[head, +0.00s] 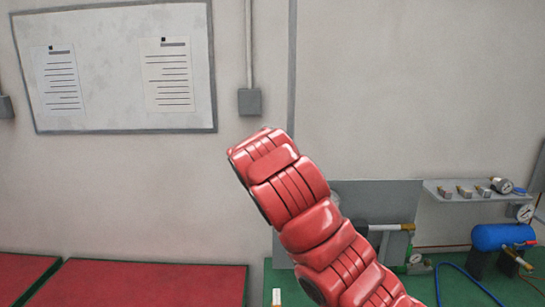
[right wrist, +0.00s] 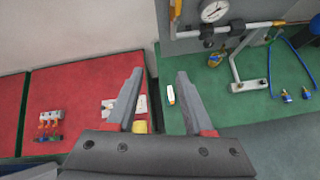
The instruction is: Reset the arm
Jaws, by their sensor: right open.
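My right arm (head: 305,220), a red jointed arm, rises from the lower right to the middle in the head view. Its gripper is not visible there. In the right wrist view my right gripper (right wrist: 157,98) is open, its two grey fingers apart with nothing between them. It is over the seam between the red mat and the green surface. My left arm and left gripper are not in view.
A red surface (head: 150,285) lies at lower left. A green bench (right wrist: 260,105) holds a gauge (right wrist: 214,11), pipes and a blue hose (right wrist: 297,62). A blue tank (head: 500,237) stands at right. Small coloured parts (right wrist: 49,125) lie on the red surface. A whiteboard (head: 115,112) hangs behind.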

